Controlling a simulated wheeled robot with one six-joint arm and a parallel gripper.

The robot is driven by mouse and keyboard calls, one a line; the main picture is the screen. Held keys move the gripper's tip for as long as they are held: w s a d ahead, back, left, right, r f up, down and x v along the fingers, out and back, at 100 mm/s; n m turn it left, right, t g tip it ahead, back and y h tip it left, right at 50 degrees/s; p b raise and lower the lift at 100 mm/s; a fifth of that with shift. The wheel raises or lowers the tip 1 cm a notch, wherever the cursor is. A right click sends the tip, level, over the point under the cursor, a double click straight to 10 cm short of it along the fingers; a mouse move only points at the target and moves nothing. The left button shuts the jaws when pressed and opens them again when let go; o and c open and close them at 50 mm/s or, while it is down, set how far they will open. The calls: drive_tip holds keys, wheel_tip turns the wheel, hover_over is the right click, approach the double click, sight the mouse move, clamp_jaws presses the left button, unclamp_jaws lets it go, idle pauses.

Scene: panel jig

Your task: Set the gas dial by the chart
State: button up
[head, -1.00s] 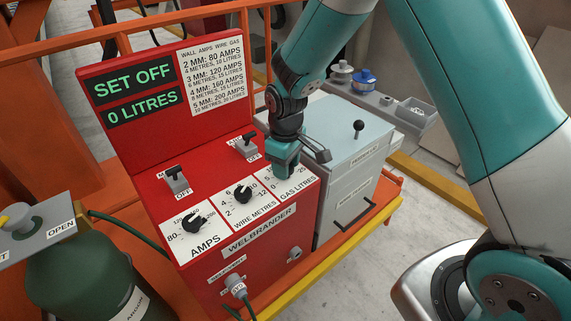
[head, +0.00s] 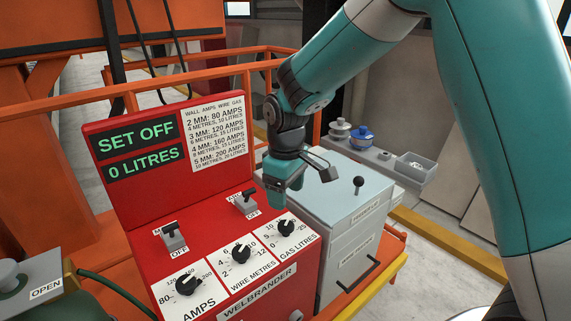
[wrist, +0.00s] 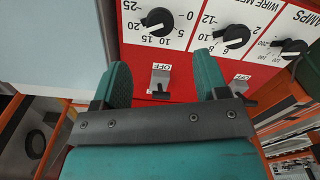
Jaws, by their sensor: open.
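The gas dial (head: 286,227) is a black knob on the white GAS LITRES plate of the red welder; it also shows in the wrist view (wrist: 157,20), upside down. I cannot tell its exact setting. The chart (head: 215,132) lists wall, amps, wire and gas, with 2 mm at 80 amps, 4 metres, 10 litres. The display (head: 141,153) reads SET OFF and 0 LITRES. My gripper (head: 284,203) is above and behind the gas dial, apart from it. In the wrist view my gripper (wrist: 163,82) is open and empty, with its fingers spread.
The wire dial (head: 241,254) and amps dial (head: 189,284) sit to the left. Two grey toggle switches (head: 173,237) (head: 243,201) stand behind the dials, the right one close to my gripper. A grey-blue cabinet (head: 330,195) with a black-knobbed lever stands right of the welder.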

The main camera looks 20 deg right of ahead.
wheel_tip(320, 180, up, 8)
drive_tip(key=shift+r+b, duration=0.15)
drive_tip(key=shift+b, duration=0.15)
drive_tip(key=shift+s, duration=0.1)
